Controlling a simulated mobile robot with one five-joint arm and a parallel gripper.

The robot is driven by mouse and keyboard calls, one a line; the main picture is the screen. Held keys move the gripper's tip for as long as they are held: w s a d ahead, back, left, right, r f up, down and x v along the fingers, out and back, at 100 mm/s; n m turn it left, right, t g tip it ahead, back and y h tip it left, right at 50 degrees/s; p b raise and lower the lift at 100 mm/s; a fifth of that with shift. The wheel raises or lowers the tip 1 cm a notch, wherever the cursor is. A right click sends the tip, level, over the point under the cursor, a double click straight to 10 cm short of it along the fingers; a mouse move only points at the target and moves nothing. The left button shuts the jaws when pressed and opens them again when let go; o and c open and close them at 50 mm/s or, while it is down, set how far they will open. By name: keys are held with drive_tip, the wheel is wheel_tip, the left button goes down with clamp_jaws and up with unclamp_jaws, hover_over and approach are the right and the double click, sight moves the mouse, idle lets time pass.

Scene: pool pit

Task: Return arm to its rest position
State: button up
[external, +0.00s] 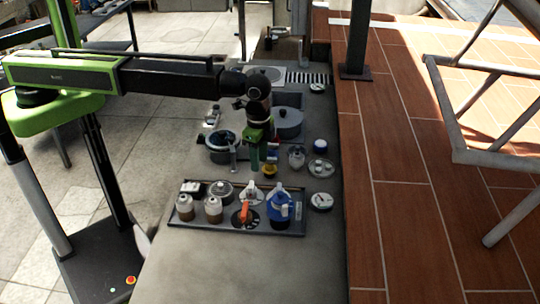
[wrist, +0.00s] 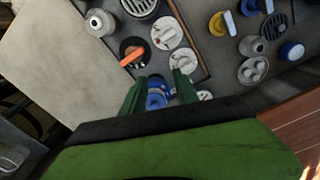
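My gripper (external: 257,165) hangs from the arm above the worktop, just behind the dark tray (external: 185,226). In the wrist view its two green fingers (wrist: 158,82) stand apart. A blue item (wrist: 157,96) shows between them; it appears to be the blue jug (external: 281,209) on the tray below, and I see no finger closed on it. The arm reaches out to the right from its green mount, with the wrist bent downward.
The tray also holds two jars (external: 213,210), an orange-handled item (external: 245,213) and white round parts. Grey pots (external: 288,124) and small fittings stand behind it. The front worktop (external: 225,270) is bare. A dark post (external: 357,40) and metal frame stand right.

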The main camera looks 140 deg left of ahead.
drive_tip(key=w+d+f+m+b, duration=0.1)
drive_tip(key=d+f+b, duration=0.15)
drive_tip(key=d, duration=0.75)
drive_tip(key=w+d+f+m+b, duration=0.1)
drive_tip(key=d+f+m+b, duration=0.15)
drive_tip(key=d, duration=0.75)
drive_tip(key=w+d+f+m+b, duration=0.1)
drive_tip(key=d+f+b, duration=0.15)
drive_tip(key=d, duration=0.75)
drive_tip(key=s+d+f+b, duration=0.2)
drive_tip(key=s+d+f, duration=0.2)
drive_tip(key=s+d, duration=0.9)
drive_tip(key=d, duration=0.5)
drive_tip(key=shift+s+b, duration=0.15)
drive_tip(key=shift+b, duration=0.15)
drive_tip(key=shift+d+m, duration=0.1)
drive_tip(key=shift+m, duration=0.15)
